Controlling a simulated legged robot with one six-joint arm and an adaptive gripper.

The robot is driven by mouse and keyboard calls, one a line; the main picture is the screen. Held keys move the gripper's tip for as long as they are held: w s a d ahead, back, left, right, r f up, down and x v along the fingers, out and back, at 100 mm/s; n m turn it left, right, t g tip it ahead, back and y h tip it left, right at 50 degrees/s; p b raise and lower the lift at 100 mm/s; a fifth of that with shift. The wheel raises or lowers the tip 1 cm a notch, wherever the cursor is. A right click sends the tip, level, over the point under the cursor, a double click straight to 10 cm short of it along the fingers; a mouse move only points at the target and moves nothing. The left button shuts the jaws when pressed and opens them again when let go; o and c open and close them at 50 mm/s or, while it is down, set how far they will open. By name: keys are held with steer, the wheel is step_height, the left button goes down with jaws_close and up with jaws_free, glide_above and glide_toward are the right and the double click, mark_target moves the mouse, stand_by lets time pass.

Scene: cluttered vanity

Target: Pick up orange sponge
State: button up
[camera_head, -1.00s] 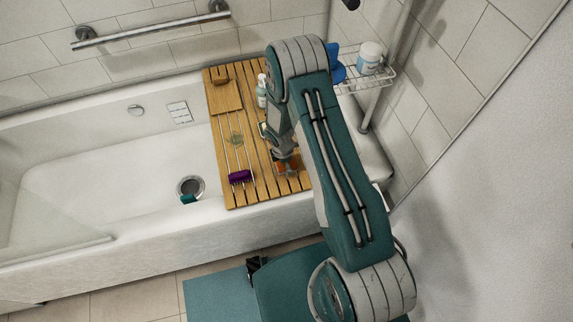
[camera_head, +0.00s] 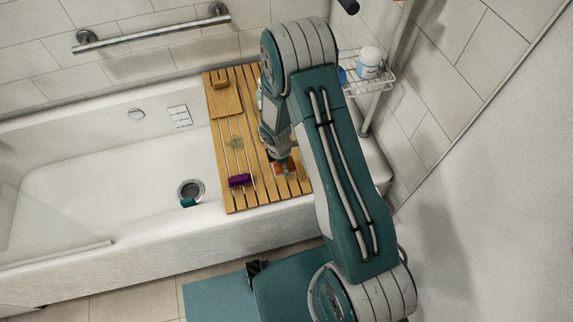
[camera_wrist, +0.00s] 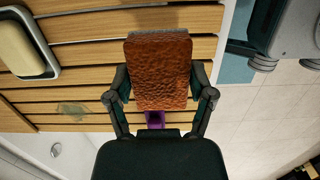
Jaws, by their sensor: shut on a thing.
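The orange sponge (camera_wrist: 158,72) is a brown-orange rough block with a grey layer along one edge. In the wrist view it sits between the two fingers of my gripper (camera_wrist: 160,97), which press on its sides. My gripper is shut on it. In the head view the sponge (camera_head: 285,168) shows at the end of my arm, over the right front part of the wooden bath tray (camera_head: 240,196). My arm partly hides it. I cannot tell whether it touches the slats.
A purple sponge (camera_head: 240,181) lies on the tray to the left. A dish with a cream bar (camera_wrist: 22,48) shows in the wrist view. The wire shelf (camera_head: 372,82) holds a white jar (camera_head: 368,62). The bathtub (camera_head: 95,185) is open at left.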

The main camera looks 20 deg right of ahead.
steer(key=s+a+r, duration=0.6)
steer(key=s+r, duration=0.1)
steer(key=s, duration=0.2)
steer(key=shift+s+a, duration=0.2)
steer(key=shift+a, duration=0.05)
steer(key=shift+c, duration=1)
steer(key=w+d+f+n, duration=0.1)
steer(key=w+d+n, duration=0.1)
steer(key=w, duration=0.7)
steer(key=w+d+f+n, duration=0.1)
steer(key=w+d+n, duration=0.2)
steer(key=w, duration=0.7)
steer(key=w+d+f+n+t, duration=0.1)
steer(key=w+d+n, duration=0.1)
steer(key=w, duration=0.8)
steer(key=shift+d+f+n, duration=0.2)
steer(key=shift+d+n, duration=0.1)
steer(key=shift+n, duration=0.6)
steer(key=shift+w+f, duration=0.1)
steer(key=shift+f, duration=2.85)
steer(key=shift+f, duration=0.5)
